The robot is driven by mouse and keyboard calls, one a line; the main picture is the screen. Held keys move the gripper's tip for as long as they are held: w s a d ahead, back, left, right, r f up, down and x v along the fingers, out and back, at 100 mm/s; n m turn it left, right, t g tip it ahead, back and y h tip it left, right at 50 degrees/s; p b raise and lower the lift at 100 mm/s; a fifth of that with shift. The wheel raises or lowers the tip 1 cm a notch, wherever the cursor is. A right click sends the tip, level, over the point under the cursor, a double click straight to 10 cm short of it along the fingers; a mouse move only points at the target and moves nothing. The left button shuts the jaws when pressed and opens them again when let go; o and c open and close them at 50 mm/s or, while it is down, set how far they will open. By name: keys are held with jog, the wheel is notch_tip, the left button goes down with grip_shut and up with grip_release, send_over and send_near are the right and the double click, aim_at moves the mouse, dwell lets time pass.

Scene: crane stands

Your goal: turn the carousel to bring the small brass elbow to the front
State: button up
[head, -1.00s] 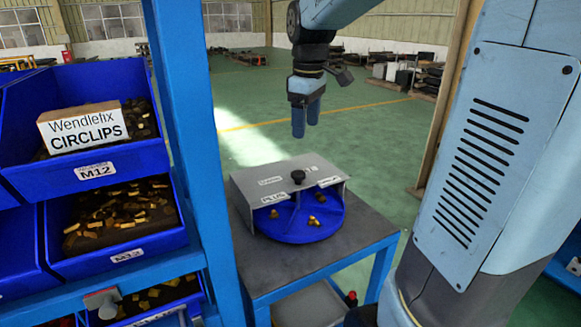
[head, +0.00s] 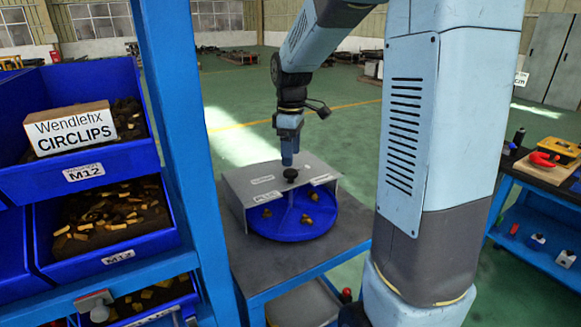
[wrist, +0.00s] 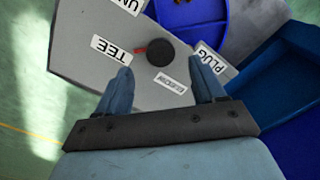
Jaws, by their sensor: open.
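The carousel is a blue divided tray (head: 297,232) under a grey cover (head: 240,183), with a black knob (head: 290,175) on top. Brass fittings (head: 267,213) lie in the exposed front compartments; they are too small for me to tell which is the elbow. The wrist view shows labels on the cover: TEE (wrist: 112,49), PLUG (wrist: 211,58), one cut off at "UN" (wrist: 128,5), and one that appears to read ELBOW (wrist: 174,82). A red mark by the knob points towards TEE. My gripper (wrist: 163,67) is open and empty above the knob, which shows between its fingertips.
A blue rack post (head: 180,130) and bins of brass parts (head: 110,215) stand close on the left. The carousel sits on a dark-topped blue stand (head: 262,270). A blue workbench (head: 540,250) with tools is on the right. Green floor is open behind.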

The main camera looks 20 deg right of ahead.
aim_at(291, 171)
jog(key=shift+f, duration=2.5)
grip_shut()
